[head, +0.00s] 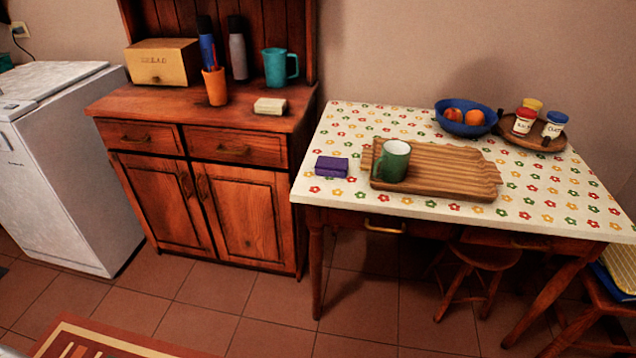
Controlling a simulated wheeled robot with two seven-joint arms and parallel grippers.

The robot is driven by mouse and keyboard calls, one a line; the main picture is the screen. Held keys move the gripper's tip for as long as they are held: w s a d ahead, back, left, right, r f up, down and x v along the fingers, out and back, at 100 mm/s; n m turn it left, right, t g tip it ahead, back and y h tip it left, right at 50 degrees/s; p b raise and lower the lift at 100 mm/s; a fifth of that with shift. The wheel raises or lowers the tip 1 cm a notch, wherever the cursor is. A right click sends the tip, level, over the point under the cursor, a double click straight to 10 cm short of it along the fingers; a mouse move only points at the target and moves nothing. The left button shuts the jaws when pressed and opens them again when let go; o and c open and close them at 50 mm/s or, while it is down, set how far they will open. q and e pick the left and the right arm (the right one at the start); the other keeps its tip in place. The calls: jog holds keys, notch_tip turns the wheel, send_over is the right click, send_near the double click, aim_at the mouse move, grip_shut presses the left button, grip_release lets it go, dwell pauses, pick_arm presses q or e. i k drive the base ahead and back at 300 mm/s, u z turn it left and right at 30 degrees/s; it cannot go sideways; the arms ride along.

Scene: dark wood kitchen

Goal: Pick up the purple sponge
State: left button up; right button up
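The purple sponge (332,166) lies flat near the left edge of the table (318,197), on its flowered top. It sits just left of a wooden tray, with a small gap of tabletop around it. Neither my left nor my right gripper shows in the head view.
A wooden tray (450,178) holds a green mug (393,161) right of the sponge. A blue fruit bowl (452,124) and a round board with jars (526,140) stand behind. A cabinet (240,213) stands left, a stool (482,256) under the table.

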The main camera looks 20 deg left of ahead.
aim_at(331, 166)
jog(key=u, duration=0.65)
jog(key=i, duration=0.55)
jog(key=u, duration=0.45)
